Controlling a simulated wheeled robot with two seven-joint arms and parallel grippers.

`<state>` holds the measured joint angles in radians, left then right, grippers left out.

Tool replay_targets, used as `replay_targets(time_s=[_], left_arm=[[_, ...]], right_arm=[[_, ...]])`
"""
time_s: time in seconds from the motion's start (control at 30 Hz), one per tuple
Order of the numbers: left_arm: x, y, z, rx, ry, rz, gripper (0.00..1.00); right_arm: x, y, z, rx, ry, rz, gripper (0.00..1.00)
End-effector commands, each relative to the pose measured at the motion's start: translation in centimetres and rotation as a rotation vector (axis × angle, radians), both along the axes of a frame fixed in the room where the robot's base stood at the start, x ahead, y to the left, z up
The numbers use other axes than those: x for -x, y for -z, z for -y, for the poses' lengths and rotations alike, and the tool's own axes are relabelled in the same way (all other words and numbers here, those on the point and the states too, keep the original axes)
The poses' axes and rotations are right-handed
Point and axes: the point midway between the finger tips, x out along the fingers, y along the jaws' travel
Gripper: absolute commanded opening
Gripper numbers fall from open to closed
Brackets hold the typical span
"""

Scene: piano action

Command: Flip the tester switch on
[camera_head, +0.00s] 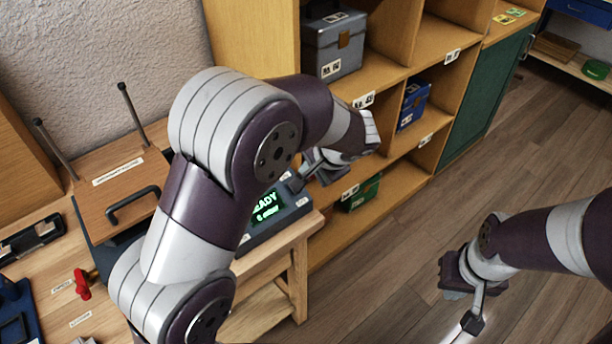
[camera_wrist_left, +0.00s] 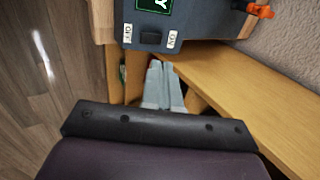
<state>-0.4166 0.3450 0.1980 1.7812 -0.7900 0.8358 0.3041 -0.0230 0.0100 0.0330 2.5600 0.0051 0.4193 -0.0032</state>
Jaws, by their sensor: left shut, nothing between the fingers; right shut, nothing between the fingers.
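The tester is a blue-grey box (camera_head: 293,212) with a lit green display (camera_head: 267,207) reading "READY", partly hidden behind my left arm. In the left wrist view, its near face (camera_wrist_left: 207,22) carries a small black switch (camera_wrist_left: 151,38) between an OFF label on the left and an ON label on the right. I cannot tell which way the switch is tipped. My left gripper (camera_head: 298,183) is shut and empty beside the tester; its fingertips (camera_wrist_left: 161,64) appear just below the switch in the wrist view. My right gripper (camera_head: 472,323) is shut and empty above the floor, far from the tester.
A wooden bench (camera_head: 262,262) carries the tester, a red handle (camera_head: 82,284) and a wooden-lidded box (camera_head: 120,190). A shelf unit (camera_head: 395,190) with several cases stands behind. An orange part (camera_wrist_left: 260,10) sits at the tester's right end.

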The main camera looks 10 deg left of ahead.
Motion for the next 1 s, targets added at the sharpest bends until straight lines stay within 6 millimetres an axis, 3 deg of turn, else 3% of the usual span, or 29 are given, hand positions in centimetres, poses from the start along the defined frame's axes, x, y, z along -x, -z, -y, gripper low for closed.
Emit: replay_targets(time_s=[0.23, 0.3, 1.0], left_arm=[[1.1, -4.8, 1.3, 0.0, 0.0, -0.002, 0.0], [1.3, -6.4, 1.5, -0.002, 0.0, -0.005, 0.0], [1.3, -6.6, 2.1, 0.01, 0.022, -0.004, 0.0]], right_arm=[[0.0, 0.0, 0.0, 0.0, 0.0, -0.001, 0.0], [0.0, -1.9, 0.0, 0.0, 0.0, -0.001, 0.0], [0.0, -2.3, 0.0, 0.0, 0.0, -0.001, 0.0]])
